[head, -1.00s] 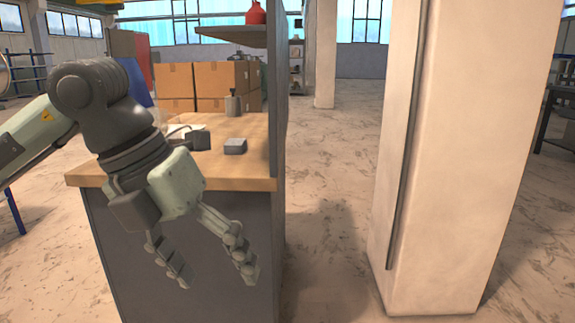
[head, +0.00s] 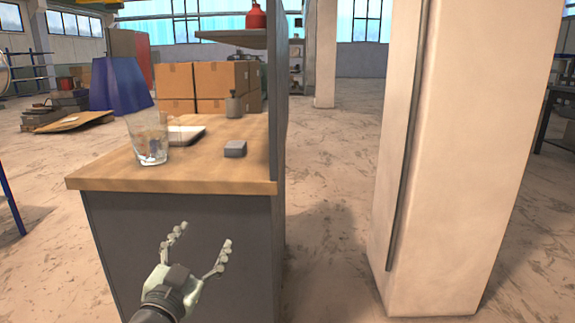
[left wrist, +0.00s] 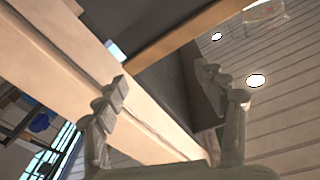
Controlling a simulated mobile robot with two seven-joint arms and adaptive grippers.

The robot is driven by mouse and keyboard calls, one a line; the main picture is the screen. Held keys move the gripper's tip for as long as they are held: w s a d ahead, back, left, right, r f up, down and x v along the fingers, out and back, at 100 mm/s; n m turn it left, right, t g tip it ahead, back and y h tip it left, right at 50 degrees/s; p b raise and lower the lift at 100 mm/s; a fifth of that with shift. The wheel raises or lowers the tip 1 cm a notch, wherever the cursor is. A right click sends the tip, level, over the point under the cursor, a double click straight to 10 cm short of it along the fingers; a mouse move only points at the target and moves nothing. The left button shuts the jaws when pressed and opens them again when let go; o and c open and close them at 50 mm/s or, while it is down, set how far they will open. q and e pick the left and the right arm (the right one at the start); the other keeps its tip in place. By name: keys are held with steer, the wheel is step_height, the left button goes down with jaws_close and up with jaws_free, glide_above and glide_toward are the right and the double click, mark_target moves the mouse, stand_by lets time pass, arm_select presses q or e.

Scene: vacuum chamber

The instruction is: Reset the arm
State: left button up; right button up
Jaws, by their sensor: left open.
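My left gripper (head: 203,238) is low in the head view, in front of the dark grey side of the counter and below its wooden top. Its two fingers are spread apart and point up, with nothing between them. In the left wrist view the same gripper (left wrist: 178,92) has its fingers apart and empty, with the counter's underside and the ceiling lights beyond. My right gripper does not show in either view.
The wooden counter (head: 110,178) holds a clear glass (head: 150,140), a white dish (head: 187,135), a small grey block (head: 235,148) and a grey bottle (head: 233,104). Floor between is clear.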

arm_select(q)
steer(key=s+a+f+n+g+y, duration=0.1)
steer(key=s+a+f+g, duration=0.25)
steer(key=f, duration=0.45)
steer(key=s+a+f+n+g+y, duration=0.15)
steer(key=s+f, duration=0.25)
steer(key=f, duration=0.4)
steer(key=s+a+f+n+g+y, duration=0.1)
steer(key=s+a+f+g+y, duration=0.15)
steer(key=f, duration=0.55)
steer(key=s+a+f+g, duration=0.1)
steer(key=s+f+g, duration=0.3)
steer(key=s, duration=0.5)
steer(key=s+a+f+g, duration=0.1)
steer(key=s+f+g, duration=0.2)
steer(key=s+f, duration=0.5)
steer(key=shift+s+a+f+n+g+h, duration=0.2)
steer(key=shift+s+f+n+g+h, duration=0.2)
steer(key=shift+s, duration=0.35)
